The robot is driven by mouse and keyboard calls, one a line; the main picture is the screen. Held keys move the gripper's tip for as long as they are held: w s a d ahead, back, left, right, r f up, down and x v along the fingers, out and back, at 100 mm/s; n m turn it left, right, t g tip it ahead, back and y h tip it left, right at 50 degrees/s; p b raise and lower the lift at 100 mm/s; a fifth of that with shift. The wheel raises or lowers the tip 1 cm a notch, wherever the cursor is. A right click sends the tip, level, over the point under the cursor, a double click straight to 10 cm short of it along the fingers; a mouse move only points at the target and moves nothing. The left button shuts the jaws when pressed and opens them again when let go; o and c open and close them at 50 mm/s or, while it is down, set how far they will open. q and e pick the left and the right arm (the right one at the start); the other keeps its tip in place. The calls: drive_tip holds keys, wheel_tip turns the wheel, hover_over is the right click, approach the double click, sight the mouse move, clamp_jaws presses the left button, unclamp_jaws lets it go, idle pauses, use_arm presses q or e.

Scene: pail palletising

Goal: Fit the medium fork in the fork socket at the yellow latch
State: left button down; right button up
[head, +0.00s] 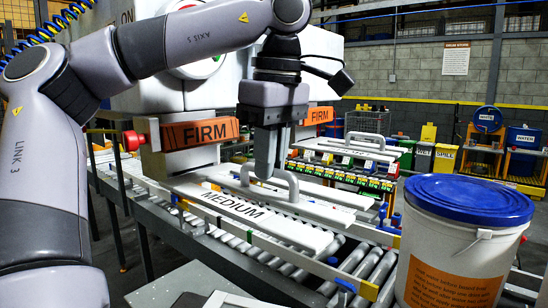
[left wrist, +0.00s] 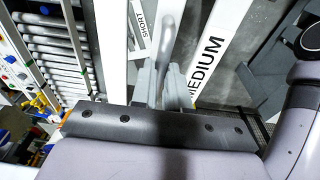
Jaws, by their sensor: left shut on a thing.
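In the head view, the medium fork (head: 240,208) is a long white bar with MEDIUM in black letters, lying level above the roller conveyor. A grey arched handle (head: 292,186) rises just behind the lettering. My left gripper (head: 266,172) points down with its fingers shut on this handle. In the left wrist view, the handle (left wrist: 167,35) runs between the fingers (left wrist: 162,85), beside the lettered bar (left wrist: 207,55). Small yellow pieces (head: 369,290) show at the conveyor rail's end; I cannot tell which is the yellow latch. The fork socket is not clear. My right gripper is not in view.
A white pail (head: 455,250) with a blue lid stands at the right front. Orange FIRM blocks (head: 200,133) are on the machine behind. Another handled white piece (head: 345,152) sits farther back. A white strip marked SHORT (left wrist: 142,32) shows in the left wrist view.

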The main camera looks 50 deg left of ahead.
use_arm(q)
drive_tip(key=shift+a, duration=0.25)
drive_tip(key=c, duration=1.1)
unclamp_jaws()
drive_tip(key=shift+s, duration=0.1)
drive_tip(key=shift+o, duration=0.2)
drive_tip(key=shift+d+r, duration=0.2)
drive_tip(key=shift+r, duration=1.6)
drive_tip(key=shift+d+r, duration=0.2)
drive_tip(key=shift+r, duration=1.6)
